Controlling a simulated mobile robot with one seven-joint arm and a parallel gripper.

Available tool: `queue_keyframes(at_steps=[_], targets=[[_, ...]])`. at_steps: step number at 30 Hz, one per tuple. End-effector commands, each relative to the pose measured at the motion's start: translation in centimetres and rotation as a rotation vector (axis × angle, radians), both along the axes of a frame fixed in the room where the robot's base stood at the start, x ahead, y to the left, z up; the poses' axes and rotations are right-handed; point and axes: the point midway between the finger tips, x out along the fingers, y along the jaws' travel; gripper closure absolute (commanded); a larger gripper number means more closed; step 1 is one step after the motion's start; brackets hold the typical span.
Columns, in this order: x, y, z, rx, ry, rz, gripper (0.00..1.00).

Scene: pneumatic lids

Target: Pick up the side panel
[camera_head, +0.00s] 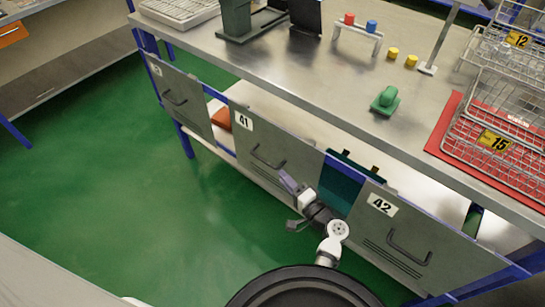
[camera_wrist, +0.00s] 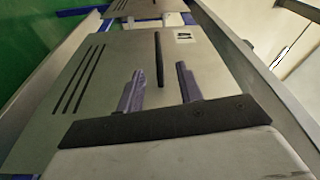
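Grey side panels with dark bar handles and number labels hang along the workbench front. Panel 41 (camera_head: 240,150) is in the middle, panel 42 (camera_head: 437,262) at the lower right, and a further panel (camera_head: 172,84) at the left. My gripper (camera_head: 287,202) is open and empty in front of panel 41's lower right part. The wrist view shows a panel (camera_wrist: 100,115), seemingly 41, with slots at the left. Its handle (camera_wrist: 158,55) appears between my two purple fingers (camera_wrist: 160,82); I cannot tell how much gap is left in depth.
The green floor (camera_head: 110,190) at the left is clear.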

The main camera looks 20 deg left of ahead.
Motion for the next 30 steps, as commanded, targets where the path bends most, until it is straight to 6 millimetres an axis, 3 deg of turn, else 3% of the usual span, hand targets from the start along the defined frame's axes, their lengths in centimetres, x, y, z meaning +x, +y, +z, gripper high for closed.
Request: queue_keyframes(at_steps=[4, 11, 21, 30], targets=[[1.4, 2.4, 0.3, -0.001, -0.001, 0.003, 0.64], [2.4, 3.9, 0.3, -0.002, 0.000, 0.002, 0.64], [4.6, 7.7, 0.4, -0.002, -0.001, 0.001, 0.64], [4.8, 8.1, 0.2, -0.003, -0.001, 0.001, 0.65]])
